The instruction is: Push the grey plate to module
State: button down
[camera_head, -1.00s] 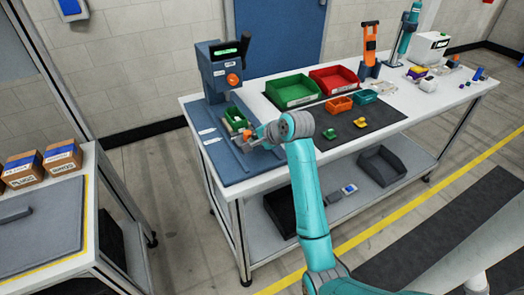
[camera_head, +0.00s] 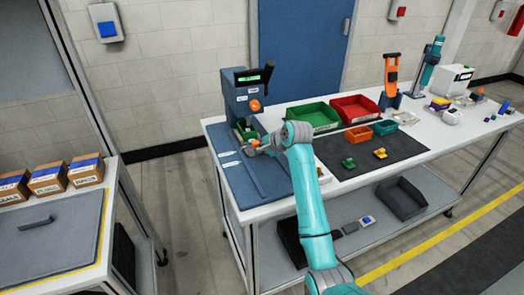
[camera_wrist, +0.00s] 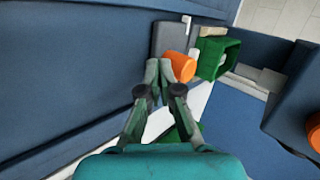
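The module is a dark blue upright machine (camera_head: 240,95) with a green display and an orange button, at the back left of the white table. The grey plate (camera_wrist: 167,40) shows partly in the wrist view, beside a green holder (camera_wrist: 212,60) and an orange knob (camera_wrist: 180,66). In the head view the green holder (camera_head: 245,131) sits at the foot of the module, and the plate is mostly hidden. My gripper (camera_wrist: 159,72) has its fingertips together, right against or just beside the orange knob. I see nothing held between them.
A blue base panel (camera_head: 245,180) with raised strips lies in front of the module. Green (camera_head: 313,117) and red bins (camera_head: 356,109) stand to the right, behind a dark mat (camera_head: 390,150) with small parts. A side table with boxes (camera_head: 48,178) stands left.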

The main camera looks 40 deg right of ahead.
jog(key=v, duration=1.2)
dwell(0.4)
